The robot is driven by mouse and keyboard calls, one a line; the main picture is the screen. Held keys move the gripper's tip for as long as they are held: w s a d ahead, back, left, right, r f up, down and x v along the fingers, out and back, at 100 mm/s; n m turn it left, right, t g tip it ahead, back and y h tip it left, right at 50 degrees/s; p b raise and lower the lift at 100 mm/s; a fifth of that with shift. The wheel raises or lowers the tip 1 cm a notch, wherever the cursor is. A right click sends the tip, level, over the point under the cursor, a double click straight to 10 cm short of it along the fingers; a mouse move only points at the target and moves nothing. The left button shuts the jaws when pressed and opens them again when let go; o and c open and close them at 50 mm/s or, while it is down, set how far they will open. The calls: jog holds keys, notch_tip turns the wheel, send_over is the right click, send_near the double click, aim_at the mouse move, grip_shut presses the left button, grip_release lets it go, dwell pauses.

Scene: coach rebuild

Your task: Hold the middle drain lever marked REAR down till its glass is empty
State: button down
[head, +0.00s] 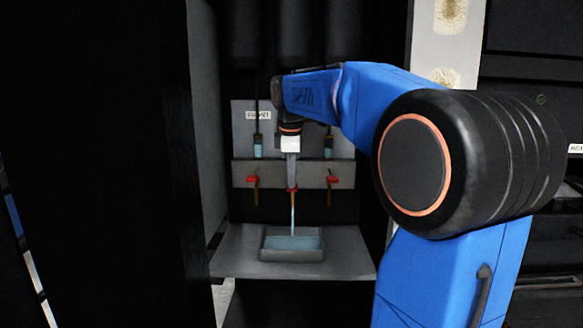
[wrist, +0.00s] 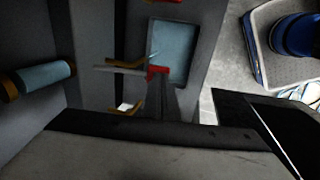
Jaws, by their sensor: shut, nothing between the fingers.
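The middle drain lever (head: 292,190), red-tipped, sits lower than the levers on either side. My gripper (head: 291,183) is shut and empty, pointing down with its fingertips on the red end. In the wrist view the red lever end (wrist: 157,70) lies at my shut fingertips (wrist: 162,82). A thin stream (head: 293,215) runs from the middle tap into a grey tray (head: 266,252) holding bluish water, which also shows in the wrist view (wrist: 172,50). My arm and gripper hide the middle glass and its label in the head view, so its level cannot be told.
The left lever (head: 252,179) and right lever (head: 333,179) are raised, with part-filled glasses (head: 258,147) (head: 328,147) above them. A label reading FRONT (head: 258,115) is at the left glass. A grey side wall (head: 207,130) stands close on the left.

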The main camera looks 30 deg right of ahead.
jog(key=shift+f+t, duration=0.3)
jog(key=shift+f, duration=0.15)
jog(key=shift+r, duration=0.1)
dwell(3.5)
jog(key=shift+r, duration=0.8)
jog(key=shift+a+r, duration=0.1)
jog(key=shift+r, duration=0.1)
jog(key=w+v, duration=0.1)
jog(key=v, duration=1.2)
jog(key=shift+r, duration=0.4)
